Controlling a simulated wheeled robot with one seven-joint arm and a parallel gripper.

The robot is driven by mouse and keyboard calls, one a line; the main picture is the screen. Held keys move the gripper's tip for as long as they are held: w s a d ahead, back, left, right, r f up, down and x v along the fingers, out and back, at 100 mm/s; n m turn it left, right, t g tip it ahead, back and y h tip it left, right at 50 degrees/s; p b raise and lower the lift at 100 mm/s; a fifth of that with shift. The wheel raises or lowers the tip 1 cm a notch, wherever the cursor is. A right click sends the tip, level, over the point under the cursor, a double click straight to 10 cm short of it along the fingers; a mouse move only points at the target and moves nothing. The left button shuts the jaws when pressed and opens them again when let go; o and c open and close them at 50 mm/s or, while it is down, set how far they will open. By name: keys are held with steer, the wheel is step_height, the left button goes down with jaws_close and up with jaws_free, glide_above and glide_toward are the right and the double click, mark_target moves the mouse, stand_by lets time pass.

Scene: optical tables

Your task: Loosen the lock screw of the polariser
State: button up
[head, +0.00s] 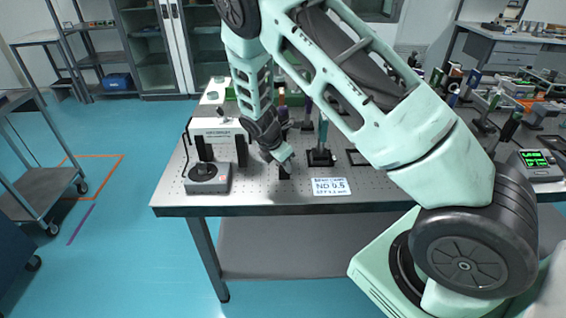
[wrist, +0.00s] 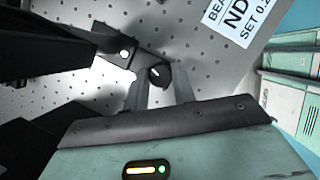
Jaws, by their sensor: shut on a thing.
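The polariser's optic cannot be made out. In the head view my arm hides much of the area behind.
A grey box with a black knob (head: 206,178) stands left of my gripper. A black post mount (head: 320,157) stands close on the right. The white label (head: 330,187) lies near the table's front edge. A meter with a green display (head: 537,160) is far right.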

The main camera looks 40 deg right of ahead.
steer(key=m+g, duration=0.1)
steer(key=m, duration=0.1)
steer(key=m+g, duration=0.1)
steer(key=m, duration=0.2)
steer(key=shift+w+m+y, duration=0.2)
steer(key=shift+m+y, duration=0.1)
stand_by(0.5)
steer(key=o, duration=1)
steer(key=b+v, duration=0.2)
steer(key=v, duration=1.5)
steer(key=shift+w+r+b, duration=0.2)
steer(key=shift+b, duration=0.2)
steer(key=shift+a, duration=0.1)
